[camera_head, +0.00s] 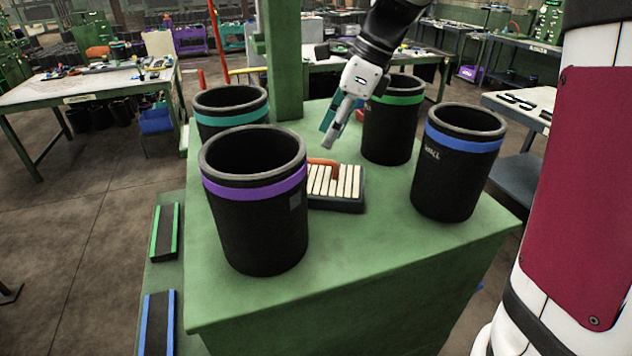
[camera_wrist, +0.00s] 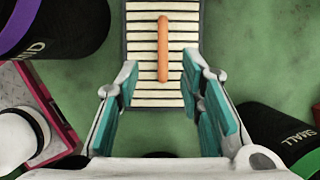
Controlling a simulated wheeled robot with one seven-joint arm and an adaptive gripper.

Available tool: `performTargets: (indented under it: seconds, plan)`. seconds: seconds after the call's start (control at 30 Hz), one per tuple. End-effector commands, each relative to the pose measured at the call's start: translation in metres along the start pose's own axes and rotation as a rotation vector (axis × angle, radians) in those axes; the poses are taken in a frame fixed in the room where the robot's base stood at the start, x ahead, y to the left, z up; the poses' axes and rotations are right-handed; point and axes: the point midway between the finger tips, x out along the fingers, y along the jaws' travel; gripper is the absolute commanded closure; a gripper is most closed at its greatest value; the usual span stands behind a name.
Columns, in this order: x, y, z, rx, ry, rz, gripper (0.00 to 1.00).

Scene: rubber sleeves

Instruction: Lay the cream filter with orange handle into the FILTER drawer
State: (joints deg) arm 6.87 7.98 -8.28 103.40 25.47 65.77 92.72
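The cream filter (camera_head: 347,185) lies flat on the green worktop, with cream pleats in a dark frame and an orange handle (camera_head: 325,162) across its top. The filter's pleats (camera_wrist: 136,58) and handle (camera_wrist: 163,48) also show at the top middle of the wrist view. My gripper (camera_head: 335,130) is above and behind the filter in the head view, pointing down. In the wrist view my gripper (camera_wrist: 165,85) is open and empty. Its teal-padded fingers are spread on either side of the handle's line, apart from it. No drawer marked FILTER can be read in either view.
Black sleeves stand around the filter: purple-banded (camera_head: 255,225) at front left, teal-banded (camera_head: 230,112) behind, green-banded (camera_head: 388,125) at back right, blue-banded (camera_head: 455,175) at right. Dark strips with green edges (camera_head: 165,232) and blue edges (camera_head: 157,325) lie lower left. The worktop's front (camera_head: 360,285) is clear.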

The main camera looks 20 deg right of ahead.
Motion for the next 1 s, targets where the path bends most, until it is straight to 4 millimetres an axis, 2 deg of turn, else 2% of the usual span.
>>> performTargets:
  seconds: [0.1, 0.37, 0.7, 1.0]
  plan:
    - [0.019, 0.001, 0.001, -0.001, 0.000, 0.004, 0.65]
    - [0.037, 0.000, 0.000, -0.002, 0.001, 0.003, 0.65]
    - [0.079, -0.003, 0.001, -0.002, 0.001, 0.002, 0.65]
    - [0.083, -0.004, 0.001, -0.003, 0.000, 0.000, 0.65]
